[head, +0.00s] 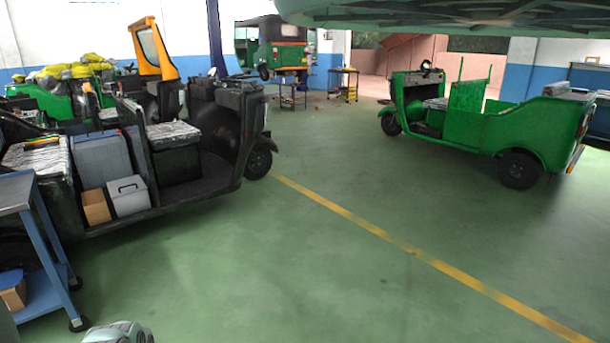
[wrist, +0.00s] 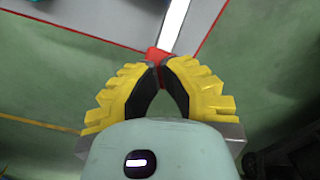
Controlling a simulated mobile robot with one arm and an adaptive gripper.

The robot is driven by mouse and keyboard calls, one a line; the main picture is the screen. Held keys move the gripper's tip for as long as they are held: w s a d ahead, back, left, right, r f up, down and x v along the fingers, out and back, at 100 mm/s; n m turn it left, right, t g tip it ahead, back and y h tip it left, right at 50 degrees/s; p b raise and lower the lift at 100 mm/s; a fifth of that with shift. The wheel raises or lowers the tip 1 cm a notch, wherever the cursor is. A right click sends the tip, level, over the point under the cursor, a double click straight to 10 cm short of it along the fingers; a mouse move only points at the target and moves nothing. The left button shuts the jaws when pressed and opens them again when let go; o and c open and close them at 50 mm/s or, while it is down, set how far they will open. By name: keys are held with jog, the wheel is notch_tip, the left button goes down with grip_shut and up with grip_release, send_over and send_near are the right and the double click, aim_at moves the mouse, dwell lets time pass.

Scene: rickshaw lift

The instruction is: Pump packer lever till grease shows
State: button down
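My gripper (wrist: 159,65) shows in the wrist view, with yellow ridged fingers and dark inner pads. Its fingertips are close together, with a small red piece (wrist: 156,54) at and just beyond them. A pale straight bar or stripe (wrist: 176,22) runs from the red piece to the top edge. I cannot tell whether the red piece is the lever's end, or whether the fingers touch it. The grease packer is not clearly identifiable in either view. The head view does not show my gripper.
A black rickshaw (head: 228,118) stands at left, loaded with boxes and cases. A blue cart (head: 48,235) is at near left. A green rickshaw (head: 462,118) stands at right. A yellow line (head: 415,252) crosses the open green floor between them. A green underside (head: 450,12) hangs overhead.

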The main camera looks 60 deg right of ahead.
jog(key=shift+r+p, duration=1.55)
jog(key=shift+r, duration=1.35)
